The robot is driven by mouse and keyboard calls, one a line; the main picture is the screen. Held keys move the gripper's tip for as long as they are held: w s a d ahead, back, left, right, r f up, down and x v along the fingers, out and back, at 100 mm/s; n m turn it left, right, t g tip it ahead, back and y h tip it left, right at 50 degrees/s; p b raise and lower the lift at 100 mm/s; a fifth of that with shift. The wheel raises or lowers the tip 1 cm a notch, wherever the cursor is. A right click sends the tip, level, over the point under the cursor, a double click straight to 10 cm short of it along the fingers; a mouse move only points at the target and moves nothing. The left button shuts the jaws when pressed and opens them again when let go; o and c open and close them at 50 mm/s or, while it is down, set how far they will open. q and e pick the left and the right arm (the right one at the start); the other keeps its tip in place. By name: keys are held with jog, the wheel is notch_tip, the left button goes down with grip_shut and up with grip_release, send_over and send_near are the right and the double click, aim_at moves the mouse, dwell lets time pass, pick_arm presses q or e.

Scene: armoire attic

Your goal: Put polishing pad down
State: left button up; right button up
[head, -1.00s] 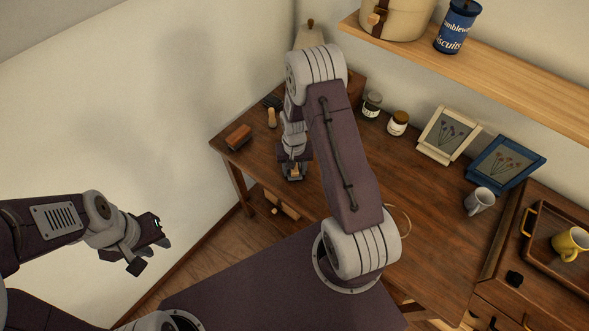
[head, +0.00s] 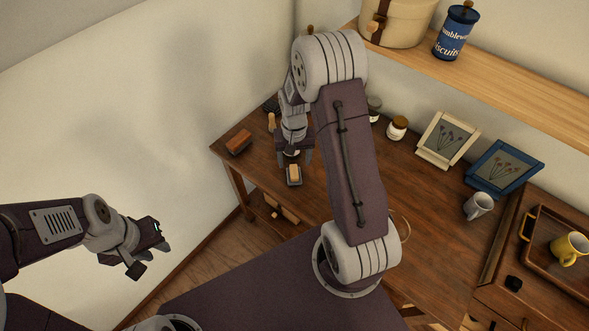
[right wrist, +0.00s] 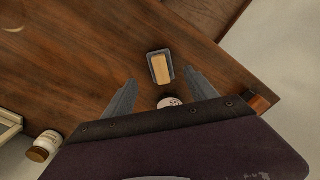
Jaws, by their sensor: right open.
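The polishing pad (head: 294,174), a small block with a pale wooden top on a grey base, lies flat on the brown desk (head: 345,262) near its front left edge. It also shows in the right wrist view (right wrist: 160,68), just beyond the fingertips. My right gripper (head: 294,158) is open and empty above and behind the pad, its fingers apart and clear of it. My left gripper (head: 150,259) is off to the left, away from the desk, with its fingers spread and nothing between them.
A reddish-brown block (head: 239,142) lies at the desk's left corner. A small round white thing (right wrist: 169,102) shows between my right fingers.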

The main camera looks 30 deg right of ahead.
aim_at(294, 172)
jog(key=s+a+r+n, duration=0.2)
jog(key=s+a+r, duration=0.1)
jog(key=s, duration=0.3)
jog(key=s+a+r+n+t, duration=0.1)
jog(key=s+a+r+n, duration=0.1)
jog(key=s+a+r, duration=0.2)
jog(key=shift+s+r, duration=0.85)
jog(key=shift+s, duration=0.05)
jog(key=shift+s+a, duration=0.1)
dwell(0.3)
